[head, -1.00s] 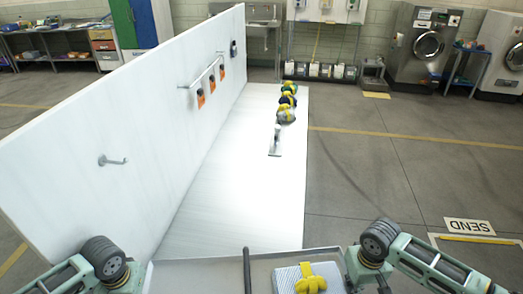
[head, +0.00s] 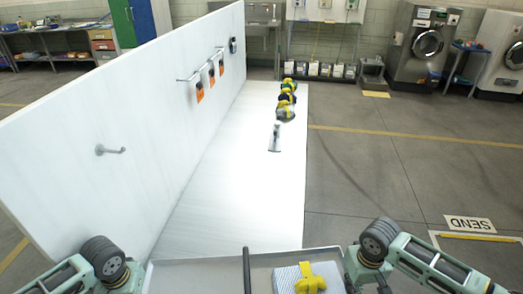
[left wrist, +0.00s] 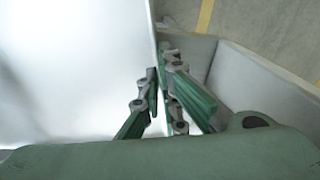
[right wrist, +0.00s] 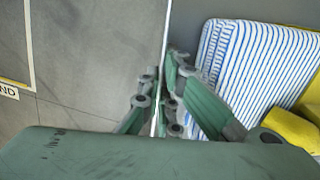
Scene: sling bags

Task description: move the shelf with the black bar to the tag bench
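A grey shelf (head: 210,277) with low walls and an upright black bar (head: 247,270) is at the bottom middle of the head view. My left gripper (left wrist: 160,72) is shut on its left wall, with one finger on each side. My right gripper (right wrist: 160,78) is shut on its right wall in the same way. The fingertips are hard to see in the head view. A long white bench top (head: 235,190) stretches ahead of the shelf. A white panel (head: 100,100) stands along its left side, with orange tags (head: 211,72) hanging from it. Whether the shelf touches the bench is unclear.
A blue-striped folded cloth with a yellow strap (head: 308,277) lies in the shelf, right of the bar. Several bags (head: 287,98) and a grey tool (head: 275,137) are on the bench top. A hook (head: 110,150) juts from the panel. Open floor (head: 390,190) lies to the right.

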